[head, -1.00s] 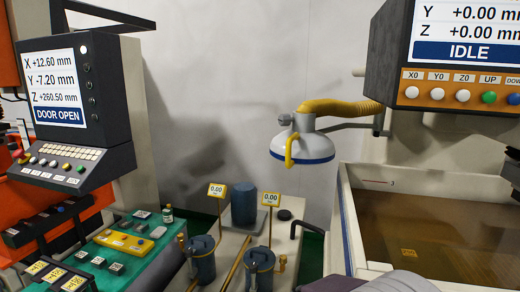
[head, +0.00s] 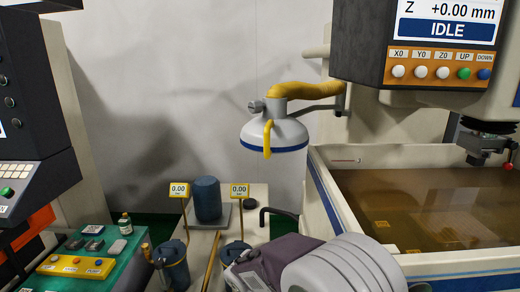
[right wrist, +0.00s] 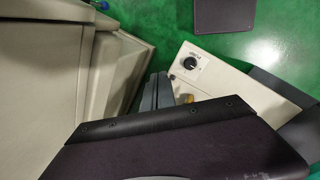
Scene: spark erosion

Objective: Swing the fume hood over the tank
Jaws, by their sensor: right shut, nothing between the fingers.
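The fume hood (head: 280,136) is a pale grey dome with a blue rim band and a yellow handle (head: 267,140). It hangs from a bracket with a yellow hose (head: 310,90), to the left of the tank and above the bench. The tank (head: 318,178) is cream with a blue stripe and holds brown liquid. My right arm reaches in from the bottom of the head view, below the hood and apart from it. The grey fingers of my right gripper (right wrist: 158,92) show partly past the dark housing in the right wrist view, shut and empty. My left gripper is out of view.
A control panel reading IDLE (head: 445,30) overhangs the tank. A bench (head: 262,192) below the hood carries a blue cylinder (head: 207,199) and two dark pots with yellow 0.00 displays. Another machine stands at left. Open air surrounds the hood's handle.

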